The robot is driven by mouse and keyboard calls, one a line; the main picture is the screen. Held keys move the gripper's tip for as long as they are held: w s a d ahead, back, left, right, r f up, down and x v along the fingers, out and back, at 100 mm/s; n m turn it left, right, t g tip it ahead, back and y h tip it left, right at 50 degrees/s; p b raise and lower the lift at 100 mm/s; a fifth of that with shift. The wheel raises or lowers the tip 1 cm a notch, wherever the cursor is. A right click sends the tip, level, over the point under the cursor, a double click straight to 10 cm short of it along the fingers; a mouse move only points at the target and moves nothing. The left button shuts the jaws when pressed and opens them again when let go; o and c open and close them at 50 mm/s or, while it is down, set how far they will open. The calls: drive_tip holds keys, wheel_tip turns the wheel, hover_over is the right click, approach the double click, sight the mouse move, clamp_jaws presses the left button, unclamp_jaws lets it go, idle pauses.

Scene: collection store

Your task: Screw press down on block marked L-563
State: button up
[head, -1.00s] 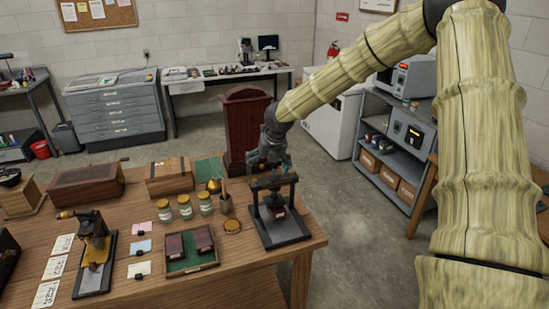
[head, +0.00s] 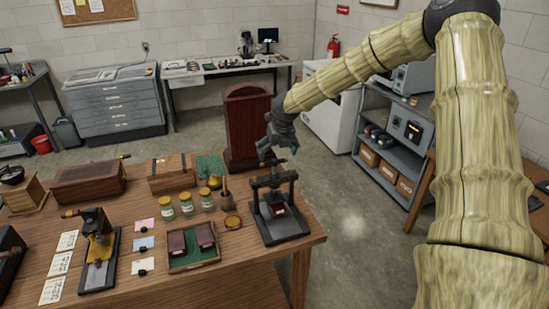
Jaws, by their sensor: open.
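A dark screw press (head: 286,231) stands at the right end of the wooden table. Its upright frame carries a crossbar and a handle with a light-coloured tip on top (head: 273,162). A dark red block with a pale face (head: 278,209) sits on the press base, inside the frame. The marking on it is too small to read. My gripper (head: 264,153) is open and empty, just above the press top near the handle. I cannot tell whether its fingers touch the handle. Two more dark red blocks (head: 177,242) lie in a green-lined tray (head: 194,265).
Several jars (head: 187,206), a round tin (head: 233,222) and a mortar-like cup (head: 226,200) stand left of the press. A second dark device (head: 98,265) and paper sheets (head: 52,290) are further left.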

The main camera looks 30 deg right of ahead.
sight(275, 160)
drive_tip(key=shift+p+x, duration=0.85)
drive_tip(key=shift+x, duration=1.65)
drive_tip(key=c, duration=0.7)
drive_tip(key=shift+s+r, duration=0.1)
drive_tip(key=shift+c, duration=0.3)
drive_tip(key=shift+s, duration=0.1)
drive_tip(key=shift+c, duration=0.5)
